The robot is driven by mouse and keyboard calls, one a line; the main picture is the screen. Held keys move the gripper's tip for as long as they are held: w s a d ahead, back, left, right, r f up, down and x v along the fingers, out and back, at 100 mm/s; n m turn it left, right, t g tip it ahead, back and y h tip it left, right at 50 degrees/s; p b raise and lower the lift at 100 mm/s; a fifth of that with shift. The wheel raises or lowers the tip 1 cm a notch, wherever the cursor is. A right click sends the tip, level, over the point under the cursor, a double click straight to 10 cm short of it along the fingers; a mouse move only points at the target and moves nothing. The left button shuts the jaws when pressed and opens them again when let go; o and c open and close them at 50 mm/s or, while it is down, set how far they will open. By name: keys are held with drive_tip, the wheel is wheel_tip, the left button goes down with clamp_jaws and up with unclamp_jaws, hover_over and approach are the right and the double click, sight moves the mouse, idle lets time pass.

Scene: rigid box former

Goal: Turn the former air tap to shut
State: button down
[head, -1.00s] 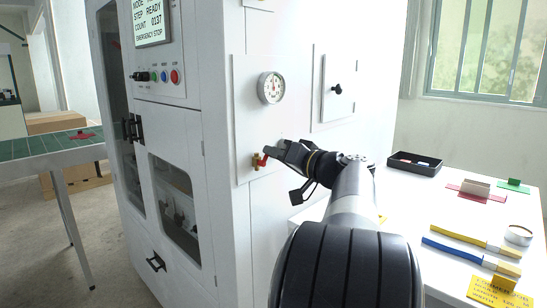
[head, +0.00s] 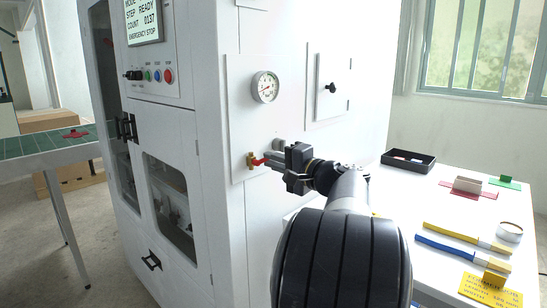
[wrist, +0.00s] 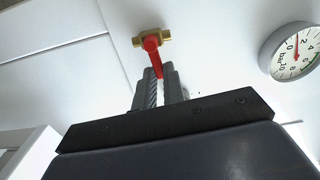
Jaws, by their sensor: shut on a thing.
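The air tap has a brass body (head: 251,160) on the white panel of the former and a red lever (head: 261,161). In the wrist view the brass body (wrist: 137,41) is at the top centre, and the red lever (wrist: 152,48) runs from it down between my fingers. My gripper (head: 276,153) is shut on the red lever, with a finger on each side of it. The fingers show in the wrist view too (wrist: 158,82) and hide part of the lever's free end.
A round pressure gauge (head: 265,87) is above the tap, also at the wrist view's right (wrist: 296,50). A small hatch with a black knob (head: 332,87) is to its right. A white table (head: 400,215) with a black tray (head: 409,161) stands right of my arm.

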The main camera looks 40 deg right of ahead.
drive_tip(key=shift+f+m, duration=0.15)
drive_tip(key=shift+m, duration=0.35)
drive_tip(key=c, duration=1.5)
unclamp_jaws()
drive_tip(key=shift+s, duration=0.1)
drive_tip(key=s, duration=1)
drive_tip(key=shift+s+d, duration=0.3)
drive_tip(key=shift+d, duration=0.1)
